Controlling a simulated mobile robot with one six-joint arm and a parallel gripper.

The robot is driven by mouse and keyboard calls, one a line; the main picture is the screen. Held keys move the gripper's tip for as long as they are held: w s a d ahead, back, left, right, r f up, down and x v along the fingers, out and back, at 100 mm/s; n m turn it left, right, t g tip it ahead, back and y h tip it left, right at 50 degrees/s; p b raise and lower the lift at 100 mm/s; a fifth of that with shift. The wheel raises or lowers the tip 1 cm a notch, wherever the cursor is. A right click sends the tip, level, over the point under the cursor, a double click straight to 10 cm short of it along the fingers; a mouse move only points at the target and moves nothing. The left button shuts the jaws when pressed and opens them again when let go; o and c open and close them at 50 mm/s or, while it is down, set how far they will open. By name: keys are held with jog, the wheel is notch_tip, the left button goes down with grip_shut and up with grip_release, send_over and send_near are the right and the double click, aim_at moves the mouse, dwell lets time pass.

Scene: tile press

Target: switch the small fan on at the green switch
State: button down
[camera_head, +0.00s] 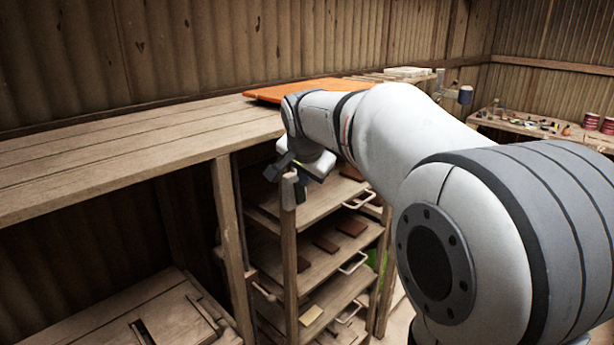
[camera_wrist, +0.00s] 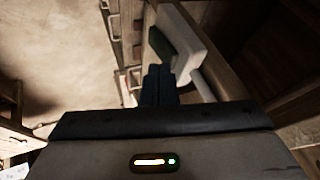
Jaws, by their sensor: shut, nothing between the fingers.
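My gripper (camera_wrist: 158,72) is shut and empty in the wrist view, with its dark fingertips close to a pale box (camera_wrist: 186,32) on a wooden post. The box has a dark greenish plate (camera_wrist: 162,46) on its face, which looks like the green switch; I cannot tell whether the fingers touch it. In the head view my gripper (camera_head: 276,170) is by the top of the shelf's front post, where a pale block (camera_head: 289,187) shows. The switch's setting is not readable. I cannot make out the small fan for certain in either view.
A wooden rack (camera_head: 325,205) with several shelves, pale handles and brown tiles stands below my gripper. A long wooden bench (camera_head: 120,150) runs left, with an orange board (camera_head: 300,90) at its far end. Another bench (camera_head: 540,125) with small items stands back right.

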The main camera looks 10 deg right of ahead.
jog(key=d+b+v, duration=0.1)
jog(key=b+v, duration=0.1)
jog(key=v, duration=0.9)
jog(key=shift+s+r, duration=0.25)
jog(key=shift+s, duration=0.2)
jog(key=shift+a, duration=0.1)
jog(key=s+f+n+g+y, duration=0.1)
jog(key=s+f+n+g, duration=0.2)
jog(key=s+f+n, duration=0.6)
jog(key=s+f, duration=1.4)
jog(key=f, duration=0.2)
jog(key=shift+a+f+n, duration=0.2)
jog(key=shift+f+n, duration=0.2)
